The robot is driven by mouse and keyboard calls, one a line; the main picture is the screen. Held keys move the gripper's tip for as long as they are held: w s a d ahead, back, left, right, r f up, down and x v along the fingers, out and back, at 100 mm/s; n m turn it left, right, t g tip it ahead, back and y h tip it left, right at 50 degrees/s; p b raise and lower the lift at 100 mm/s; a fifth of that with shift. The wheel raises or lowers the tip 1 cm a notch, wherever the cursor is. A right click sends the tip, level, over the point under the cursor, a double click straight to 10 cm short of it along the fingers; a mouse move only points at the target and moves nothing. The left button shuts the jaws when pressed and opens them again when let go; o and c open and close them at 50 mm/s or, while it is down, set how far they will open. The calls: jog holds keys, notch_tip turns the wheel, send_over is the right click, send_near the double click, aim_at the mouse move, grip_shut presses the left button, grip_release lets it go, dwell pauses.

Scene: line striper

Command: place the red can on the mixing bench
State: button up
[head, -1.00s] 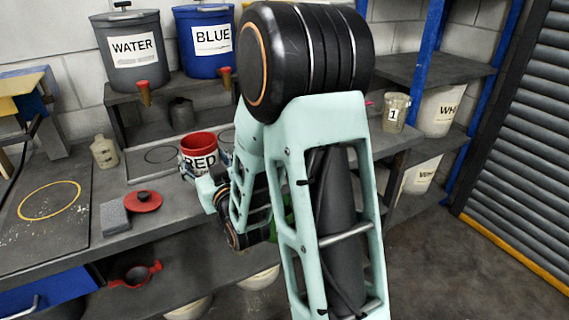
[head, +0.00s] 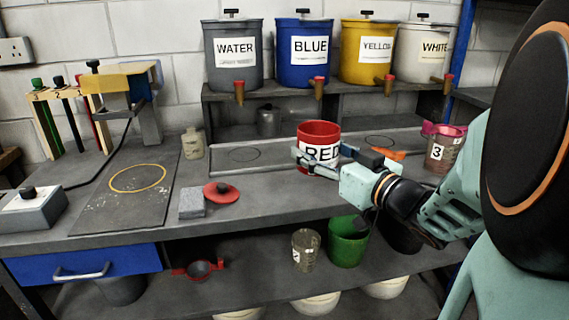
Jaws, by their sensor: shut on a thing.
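The red can (head: 319,133), with a white label reading RED, is upright at the mixing bench (head: 255,200). My gripper (head: 322,164) reaches in from the right and is shut on the can's lower body. The can's base is partly hidden by the gripper, so I cannot tell whether it touches the bench top. Behind the can lies a shallow tray-like strip with dark rings marked on it.
WATER (head: 233,55), BLUE (head: 303,55), YELLOW (head: 370,55) and WHITE (head: 424,55) containers stand on the raised shelf. Cup 3 (head: 441,152) and an orange item (head: 385,153) are right of the can. A red lid (head: 222,193) and grey block (head: 192,204) lie left. Bench front between is clear.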

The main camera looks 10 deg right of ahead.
jog(key=w+a+f+b, duration=0.2)
jog(key=w+a+f, duration=0.2)
jog(key=w, duration=0.3)
jog(key=b, duration=0.2)
send_over(280, 191)
jog(key=f, duration=0.4)
jog(key=shift+s+d+f, duration=0.2)
jog(key=shift+w+a+f, duration=0.1)
jog(key=shift+w+f, duration=0.05)
jog(key=shift+f, duration=0.1)
jog(key=shift+w+f+b, duration=0.15)
jog(key=shift+f+b, duration=0.5)
jog(key=shift+f, duration=1)
jog(key=shift+f, duration=0.15)
jog(key=o, duration=1.3)
jog(key=shift+f, duration=0.2)
jog(key=o, duration=0.5)
jog(key=shift+r, duration=0.1)
